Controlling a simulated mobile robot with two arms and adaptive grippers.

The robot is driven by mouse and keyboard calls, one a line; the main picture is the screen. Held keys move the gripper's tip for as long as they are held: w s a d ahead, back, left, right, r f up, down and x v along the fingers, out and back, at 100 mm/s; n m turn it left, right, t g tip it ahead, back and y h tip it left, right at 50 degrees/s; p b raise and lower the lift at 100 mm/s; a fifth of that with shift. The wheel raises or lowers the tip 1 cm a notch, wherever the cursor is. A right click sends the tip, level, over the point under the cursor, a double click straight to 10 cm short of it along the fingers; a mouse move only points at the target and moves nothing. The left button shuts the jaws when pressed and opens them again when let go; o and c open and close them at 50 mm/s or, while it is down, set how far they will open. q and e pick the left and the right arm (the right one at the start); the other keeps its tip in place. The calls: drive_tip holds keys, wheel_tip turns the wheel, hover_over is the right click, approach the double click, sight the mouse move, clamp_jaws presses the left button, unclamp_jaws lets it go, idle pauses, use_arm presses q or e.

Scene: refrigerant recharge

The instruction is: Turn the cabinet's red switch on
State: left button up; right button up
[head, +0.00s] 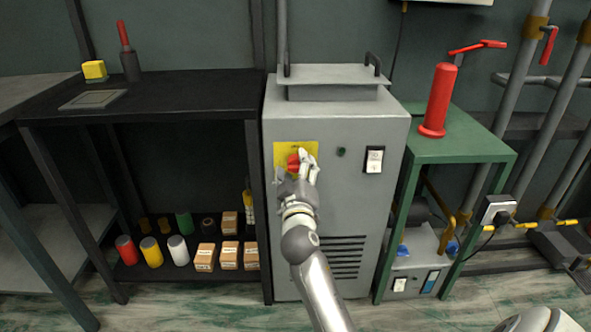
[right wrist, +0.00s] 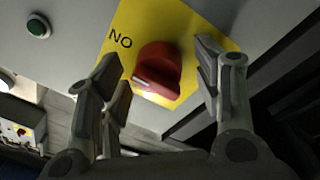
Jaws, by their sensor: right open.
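The grey cabinet (head: 336,200) stands in the middle of the head view. Its red switch (head: 293,163) sits on a yellow plate (head: 311,146) at the upper left of the front, partly hidden by my right gripper (head: 298,172). In the right wrist view the red switch (right wrist: 158,70) lies between the spread fingers of the open right gripper (right wrist: 157,72), with gaps visible on both sides. The yellow plate bears black letters beside the knob. The knob's exact setting is hard to tell. My left gripper is not in view.
A white rocker switch (head: 374,159) and a small green button (head: 341,152) are on the cabinet front, right of the knob. A black shelf (head: 190,95) with cans and boxes stands left. A green table (head: 460,147) with a red cylinder (head: 440,100) stands right.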

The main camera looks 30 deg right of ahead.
drive_tip(key=v, duration=0.7)
drive_tip(key=shift+s+a, duration=0.15)
drive_tip(key=shift+s, duration=0.05)
